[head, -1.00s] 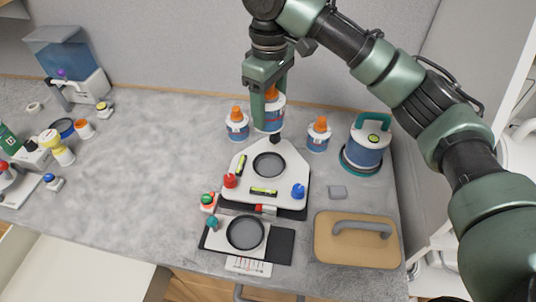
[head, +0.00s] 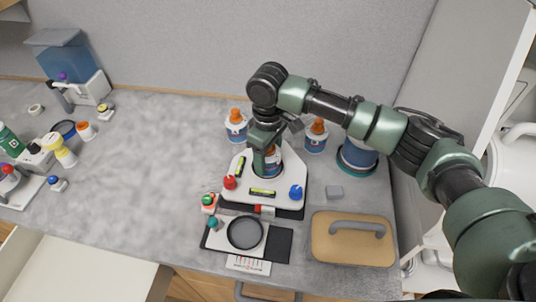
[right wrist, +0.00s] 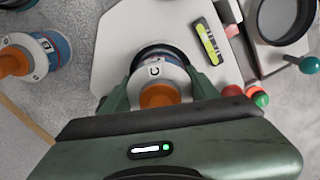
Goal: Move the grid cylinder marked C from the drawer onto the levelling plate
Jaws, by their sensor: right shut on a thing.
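The cylinder marked C (right wrist: 158,72) is white and blue with an orange knob. My right gripper (right wrist: 160,84) is shut around it, one finger on each side. In the head view the cylinder (head: 274,160) is upright over the dark round pad of the white levelling plate (head: 284,183), partly hidden by my right gripper (head: 267,160). Its base is at or just above the pad; I cannot tell whether it touches. The plate carries two yellow-green spirit levels (head: 263,193), a red knob (head: 230,182) and a blue knob (head: 297,192). My left gripper is not in view.
Similar orange-knobbed cylinders stand behind left (head: 236,127) and behind right (head: 316,138). A teal-based blue canister (head: 360,152) is at right, partly behind my arm. A tan lid with a handle (head: 353,248) lies front right. A second dark dish (head: 245,232) is in front.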

